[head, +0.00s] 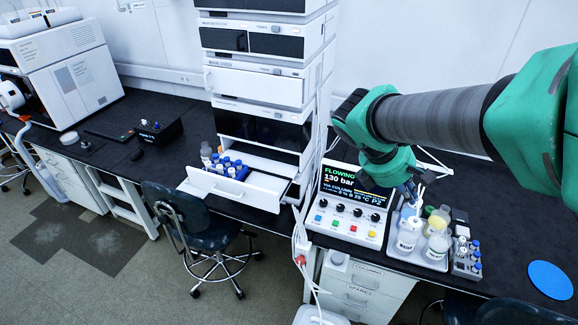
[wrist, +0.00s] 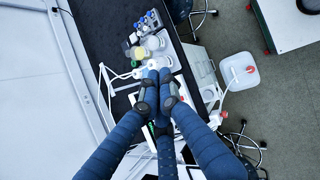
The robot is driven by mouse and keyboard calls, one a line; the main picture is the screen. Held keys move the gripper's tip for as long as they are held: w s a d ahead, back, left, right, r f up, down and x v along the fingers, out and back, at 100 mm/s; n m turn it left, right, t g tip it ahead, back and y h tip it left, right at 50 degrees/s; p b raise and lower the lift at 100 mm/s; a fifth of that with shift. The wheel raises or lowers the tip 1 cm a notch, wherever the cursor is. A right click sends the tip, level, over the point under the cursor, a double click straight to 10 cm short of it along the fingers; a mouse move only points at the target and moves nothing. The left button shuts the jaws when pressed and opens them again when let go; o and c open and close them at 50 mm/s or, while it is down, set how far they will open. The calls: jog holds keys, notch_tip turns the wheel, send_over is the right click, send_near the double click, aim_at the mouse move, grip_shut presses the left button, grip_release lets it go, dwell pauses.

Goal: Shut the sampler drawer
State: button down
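The sampler drawer (head: 240,194) is pulled out from the lower part of the instrument stack in the head view. Its white front stands well forward of the stack, and blue-capped vials (head: 231,169) and white bottles show in and behind it. My gripper (head: 413,198) is well to the right of the drawer, pointing down above a tray of bottles. In the wrist view, my gripper's blue fingers (wrist: 158,82) come together at their tips, with no held thing visible between them. The drawer is not clearly seen in the wrist view.
A control box reading "FLOWING 130 bar" (head: 345,212) stands between the drawer and the bottle tray (head: 408,254). A vial rack (head: 467,261) is right of the tray. A chair (head: 183,222) stands in front of the bench, left of the drawer. A blue disc (head: 550,279) lies far right.

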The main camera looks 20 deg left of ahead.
jog(key=w+a+f+n+t+h+p, duration=0.15)
jog(key=w+a+f+n, duration=0.35)
jog(key=a, duration=0.7)
jog(key=a+f+n+t, duration=0.25)
jog(key=a+n, duration=0.45)
jog(key=a, duration=0.5)
jog(key=w+a+f+n+t+p, duration=0.1)
jog(key=w+a+f+n+t, duration=0.4)
jog(key=a, duration=0.7)
jog(key=s+a+f+n+t+y, duration=0.1)
jog(key=s+a+f+n, duration=0.4)
jog(key=a, duration=0.5)
jog(key=s+a+f+n+t+y+p, duration=0.1)
jog(key=s+a+f+n+y, duration=0.3)
jog(key=a, duration=0.6)
jog(key=s+a+f+n+t+y, duration=0.2)
jog(key=s+a+f+n, duration=0.5)
jog(key=s+a, duration=0.3)
jog(key=shift+a+f+n+t+p, duration=0.25)
jog(key=shift+a+n+t+p, duration=0.05)
jog(key=shift+n+t+p, duration=0.1)
jog(key=w, duration=1.3)
jog(key=shift+w, duration=0.4)
